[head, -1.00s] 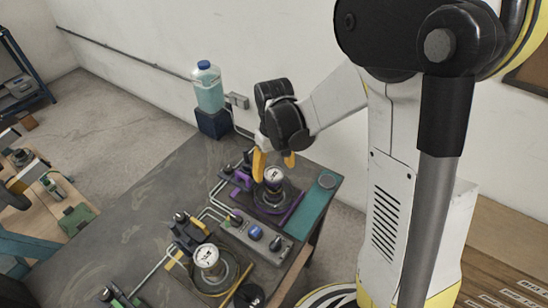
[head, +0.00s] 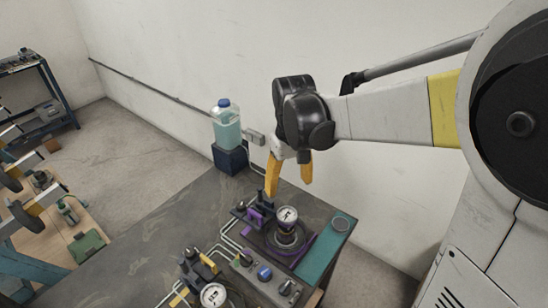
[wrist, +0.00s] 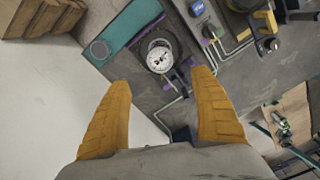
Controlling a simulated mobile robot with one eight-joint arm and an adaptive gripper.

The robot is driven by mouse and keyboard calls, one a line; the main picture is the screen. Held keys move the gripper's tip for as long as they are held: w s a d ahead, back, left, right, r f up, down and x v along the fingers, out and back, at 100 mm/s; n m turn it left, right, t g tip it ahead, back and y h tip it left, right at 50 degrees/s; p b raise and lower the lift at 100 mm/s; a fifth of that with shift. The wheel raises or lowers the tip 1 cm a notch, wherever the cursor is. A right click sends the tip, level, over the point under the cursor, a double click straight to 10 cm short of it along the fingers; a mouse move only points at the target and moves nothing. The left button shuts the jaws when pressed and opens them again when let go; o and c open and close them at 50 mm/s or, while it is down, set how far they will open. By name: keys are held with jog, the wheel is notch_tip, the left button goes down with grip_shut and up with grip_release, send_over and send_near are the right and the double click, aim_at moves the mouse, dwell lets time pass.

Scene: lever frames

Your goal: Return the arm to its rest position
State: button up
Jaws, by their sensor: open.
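My gripper (head: 289,180) hangs above the far corner of the dark workbench (head: 130,235). Its two yellow fingers are spread apart and empty; they also show wide apart in the wrist view (wrist: 160,115). In the head view it appears just behind the gauge (head: 287,216) on its purple-edged base, apart from it as far as I can tell. The gauge also shows in the wrist view (wrist: 159,57), beyond the fingertips. My arm reaches in from the right, its link nearly level.
A second gauge (head: 213,295) stands nearer on the bench, with a control box (head: 265,275) between. A bottle of bluish liquid (head: 226,125) sits on a dark block (head: 230,158) at the back. The wall is close behind my arm. A wooden table (head: 45,210) stands left.

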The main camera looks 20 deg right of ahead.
jog(key=shift+s, duration=0.1)
jog(key=s+f+m+t+b, duration=0.1)
jog(key=s+f+t+b, duration=0.5)
jog(key=s+b, duration=0.6)
jog(key=shift+s+f+m+t+b, duration=0.2)
jog(key=shift+f+m+t+b, duration=0.2)
jog(key=shift+t, duration=0.2)
dwell(2.2)
